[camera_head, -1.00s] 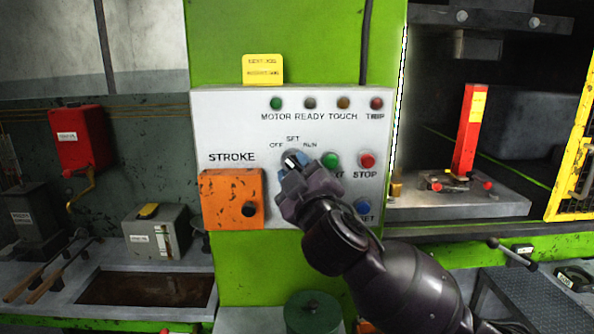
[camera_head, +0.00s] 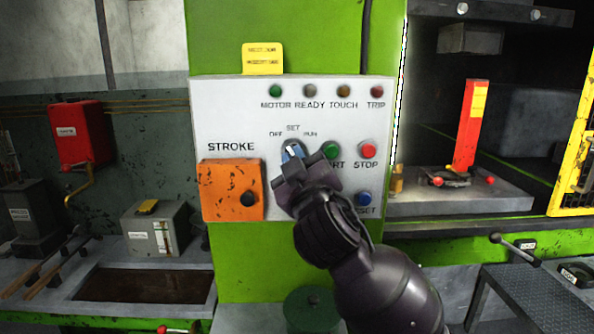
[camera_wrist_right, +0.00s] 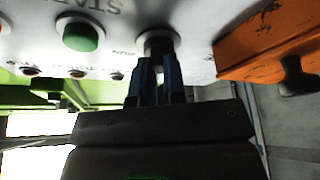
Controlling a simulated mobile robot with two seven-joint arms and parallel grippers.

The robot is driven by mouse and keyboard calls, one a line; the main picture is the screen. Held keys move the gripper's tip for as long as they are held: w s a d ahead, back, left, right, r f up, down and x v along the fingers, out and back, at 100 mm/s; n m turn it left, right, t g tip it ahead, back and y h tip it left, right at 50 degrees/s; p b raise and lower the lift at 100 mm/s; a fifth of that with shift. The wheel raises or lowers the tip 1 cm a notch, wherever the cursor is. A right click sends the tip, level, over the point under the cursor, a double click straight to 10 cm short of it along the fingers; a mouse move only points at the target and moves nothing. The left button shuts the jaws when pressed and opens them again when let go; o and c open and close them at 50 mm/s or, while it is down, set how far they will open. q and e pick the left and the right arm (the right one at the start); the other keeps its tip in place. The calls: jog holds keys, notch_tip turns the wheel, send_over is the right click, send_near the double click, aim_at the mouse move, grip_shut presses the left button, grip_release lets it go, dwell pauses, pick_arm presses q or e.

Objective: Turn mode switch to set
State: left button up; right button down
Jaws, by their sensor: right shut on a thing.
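The mode switch (camera_head: 292,146) is a small dark round knob on the white control panel (camera_head: 225,105), under the printed words OFF, SET and RUN. A light mark shows at the knob, but which word it points to cannot be told, as the fingers cover part of it. My right gripper (camera_head: 291,155) reaches it from below right, its blue fingers shut on the knob. In the right wrist view the two blue fingers (camera_wrist_right: 156,78) stand close together against the dark knob (camera_wrist_right: 158,43). My left gripper is not in view.
The green START button (camera_head: 331,150), red STOP button (camera_head: 368,151) and blue RESET button (camera_head: 364,199) sit close right of the switch. An orange STROKE box (camera_head: 225,190) sticks out at the left. The press bed (camera_head: 470,204) is farther right.

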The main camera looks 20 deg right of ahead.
jog(key=m+h+b, duration=0.2)
jog(key=m, duration=0.2)
jog(key=m+h+b, duration=0.2)
jog(key=m+h, duration=0.1)
jog(key=m, duration=0.2)
jog(key=shift+w+a+f+b, duration=0.1)
jog(key=shift+a+f+b, duration=0.1)
jog(key=shift+b, duration=0.1)
jog(key=shift+m, duration=0.3)
jog(key=shift+r, duration=0.1)
jog(key=c, duration=1.2)
grip_release()
